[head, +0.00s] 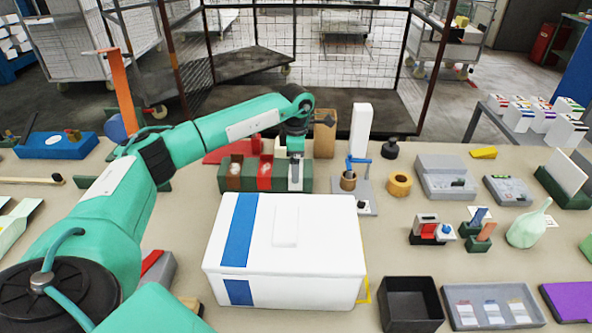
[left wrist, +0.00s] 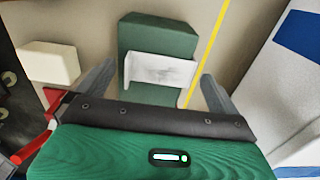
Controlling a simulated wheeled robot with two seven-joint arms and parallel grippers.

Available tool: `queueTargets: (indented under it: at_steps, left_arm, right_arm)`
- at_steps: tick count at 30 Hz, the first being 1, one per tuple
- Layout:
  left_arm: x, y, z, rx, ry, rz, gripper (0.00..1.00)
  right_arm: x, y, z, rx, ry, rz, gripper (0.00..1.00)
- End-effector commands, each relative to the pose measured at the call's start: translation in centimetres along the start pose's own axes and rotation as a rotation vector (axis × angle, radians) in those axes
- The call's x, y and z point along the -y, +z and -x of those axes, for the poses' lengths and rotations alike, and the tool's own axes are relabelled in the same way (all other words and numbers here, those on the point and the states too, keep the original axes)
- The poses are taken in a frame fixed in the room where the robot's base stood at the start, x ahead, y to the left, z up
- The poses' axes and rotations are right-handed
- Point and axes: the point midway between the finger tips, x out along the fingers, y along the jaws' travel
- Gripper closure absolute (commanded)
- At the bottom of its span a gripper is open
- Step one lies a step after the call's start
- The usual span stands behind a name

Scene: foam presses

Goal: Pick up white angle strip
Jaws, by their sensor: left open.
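The white angle strip (left wrist: 160,70) lies against a dark green block (left wrist: 158,35) in the left wrist view. My left gripper (left wrist: 157,76) is open there, with one grey finger on each side of the strip and gaps on both sides. In the head view my left gripper (head: 295,180) points down at the right end of the green rack (head: 306,172), behind the white box. The strip is largely hidden by the gripper in that view, and its contact with the fingers cannot be told. My right gripper is in neither view.
A white lidded box with blue stripes (head: 310,240) stands close in front of the rack. A white block (left wrist: 50,62) is beside the left finger. A tall white block (head: 361,130) and a brown cup (head: 348,181) stand right of the rack. An orange tape roll (head: 399,184) lies farther right.

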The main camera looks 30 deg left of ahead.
Motion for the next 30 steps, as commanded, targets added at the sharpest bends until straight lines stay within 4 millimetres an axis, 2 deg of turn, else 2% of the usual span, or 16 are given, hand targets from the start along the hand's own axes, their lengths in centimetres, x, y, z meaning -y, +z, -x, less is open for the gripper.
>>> queueTargets:
  at_steps: [3, 10, 23, 26, 30]
  left_arm:
    - [0.0, 0.0, 0.0, 0.0, 0.0, 0.0, 0.02]
    - [0.0, 0.0, 0.0, 0.0, 0.0, 0.0, 0.46]
    - [0.0, 0.0, 0.3, 0.001, 0.0, 0.0, 0.47]
    - [-0.1, 0.1, 0.9, 0.003, 0.001, 0.0, 0.47]
    - [-0.1, 0.1, 2.7, 0.004, 0.003, 0.0, 0.47]
  right_arm:
    - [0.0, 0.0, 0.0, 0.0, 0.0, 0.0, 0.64]
    - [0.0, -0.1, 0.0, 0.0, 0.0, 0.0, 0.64]
    - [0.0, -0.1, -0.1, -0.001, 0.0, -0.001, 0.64]
    - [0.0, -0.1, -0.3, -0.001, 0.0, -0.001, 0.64]
    - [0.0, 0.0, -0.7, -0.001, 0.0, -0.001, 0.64]
